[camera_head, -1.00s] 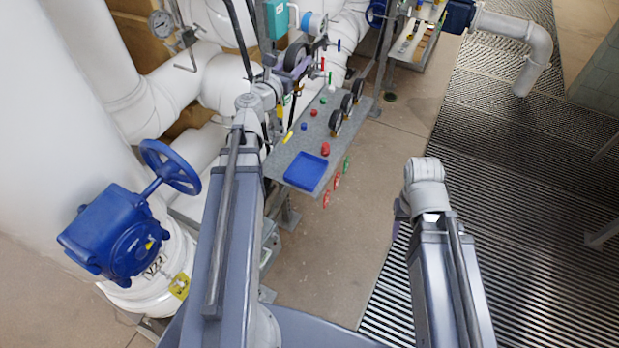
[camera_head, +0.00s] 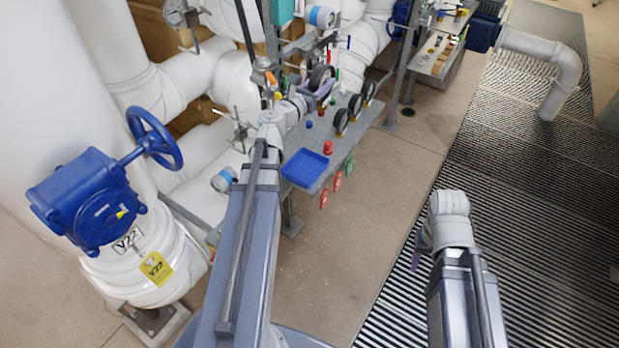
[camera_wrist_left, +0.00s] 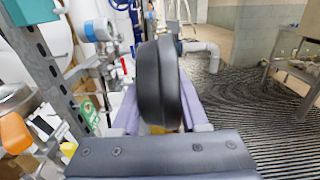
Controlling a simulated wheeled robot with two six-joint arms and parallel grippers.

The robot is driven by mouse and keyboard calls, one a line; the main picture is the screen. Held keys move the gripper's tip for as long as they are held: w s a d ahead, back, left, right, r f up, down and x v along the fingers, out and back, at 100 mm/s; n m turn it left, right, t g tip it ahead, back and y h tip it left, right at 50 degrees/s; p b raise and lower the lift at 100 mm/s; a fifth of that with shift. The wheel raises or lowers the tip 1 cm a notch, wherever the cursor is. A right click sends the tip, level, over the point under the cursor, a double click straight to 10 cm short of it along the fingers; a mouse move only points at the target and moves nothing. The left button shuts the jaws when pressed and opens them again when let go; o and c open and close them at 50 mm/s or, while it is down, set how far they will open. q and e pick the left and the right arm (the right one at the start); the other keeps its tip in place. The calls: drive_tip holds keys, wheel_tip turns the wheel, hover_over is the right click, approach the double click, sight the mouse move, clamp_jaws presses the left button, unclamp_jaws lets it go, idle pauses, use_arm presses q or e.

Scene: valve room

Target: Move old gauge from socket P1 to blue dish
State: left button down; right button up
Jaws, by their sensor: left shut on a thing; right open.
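My left gripper (camera_head: 318,92) is shut on a black round gauge (camera_head: 321,77) and holds it above the far part of the grey bench. The held gauge (camera_wrist_left: 158,85) fills the middle of the left wrist view, edge-on between the purple fingers. The blue dish (camera_head: 305,168) lies empty at the near end of the bench, nearer to me than the gripper. I cannot make out a P1 label, and my left arm hides part of the bench. My right gripper (camera_head: 420,250) is open, low over the dark grating and away from the bench.
Black gauges (camera_head: 355,106) stand in a row along the bench's right side. A red knob (camera_head: 328,147) is behind the dish. Pipes and a blue valve wheel (camera_head: 155,138) are at left. A second bench (camera_head: 438,55) stands farther back. Floor right of the bench is clear.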

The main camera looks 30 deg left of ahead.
use_arm(q)
drive_tip(key=a+f+b, duration=0.3)
drive_tip(key=f+b, duration=0.7)
drive_tip(key=f, duration=0.1)
drive_tip(key=w+a+f+b, duration=0.1)
drive_tip(key=a+f+b, duration=0.2)
drive_tip(key=f+b, duration=0.7)
drive_tip(key=shift+f+b, duration=0.3)
drive_tip(key=shift+f, duration=0.1)
drive_tip(key=shift+a, duration=0.1)
wheel_tip(320, 180, down, 10)
drive_tip(key=b, duration=1)
drive_tip(key=shift+f, duration=0.1)
drive_tip(key=shift+f, duration=0.15)
drive_tip(key=shift+c, duration=2.1)
unclamp_jaws()
